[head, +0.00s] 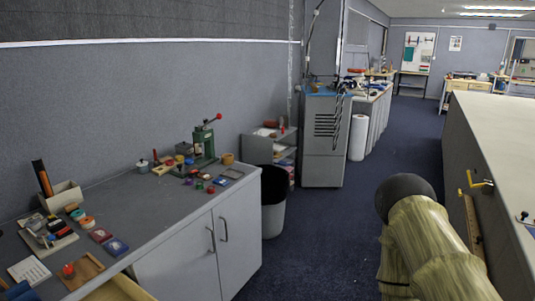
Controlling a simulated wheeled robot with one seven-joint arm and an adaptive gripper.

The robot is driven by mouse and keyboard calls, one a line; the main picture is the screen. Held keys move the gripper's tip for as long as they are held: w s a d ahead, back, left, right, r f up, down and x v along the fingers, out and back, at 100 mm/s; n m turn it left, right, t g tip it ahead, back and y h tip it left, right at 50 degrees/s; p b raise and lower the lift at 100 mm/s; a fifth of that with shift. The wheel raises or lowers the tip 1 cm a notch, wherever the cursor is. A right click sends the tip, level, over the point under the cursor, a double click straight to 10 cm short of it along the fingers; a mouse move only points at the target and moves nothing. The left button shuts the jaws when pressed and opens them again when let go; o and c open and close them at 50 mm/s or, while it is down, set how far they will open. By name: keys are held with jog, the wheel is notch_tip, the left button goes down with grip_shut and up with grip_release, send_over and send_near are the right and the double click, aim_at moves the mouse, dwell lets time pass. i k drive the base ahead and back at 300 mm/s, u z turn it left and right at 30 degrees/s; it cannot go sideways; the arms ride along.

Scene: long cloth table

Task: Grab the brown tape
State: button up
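I cannot make out a clear brown tape in the head view. A small tan-brown, roll-like object (228,158) sits on the grey cabinet top, right of a green hand press. It is too small to tell whether it is tape. My gripper is not in view, so its opening and anything in it are hidden.
The grey cabinet (150,205) at left carries the green press (204,145), small coloured pieces and a wooden tray (83,270). A long pale-topped table (505,130) is at right. Blue carpet (320,245) lies clear between.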

aim_at(226, 159)
jog(key=z, duration=0.05)
jog(key=k, duration=0.5)
jog(key=u, duration=0.8)
jog(key=i, duration=0.35)
jog(key=u, duration=0.6)
jog(key=k, duration=0.35)
jog(key=z, duration=1.65)
jog(key=i, duration=2.75)
jog(key=u, duration=0.7)
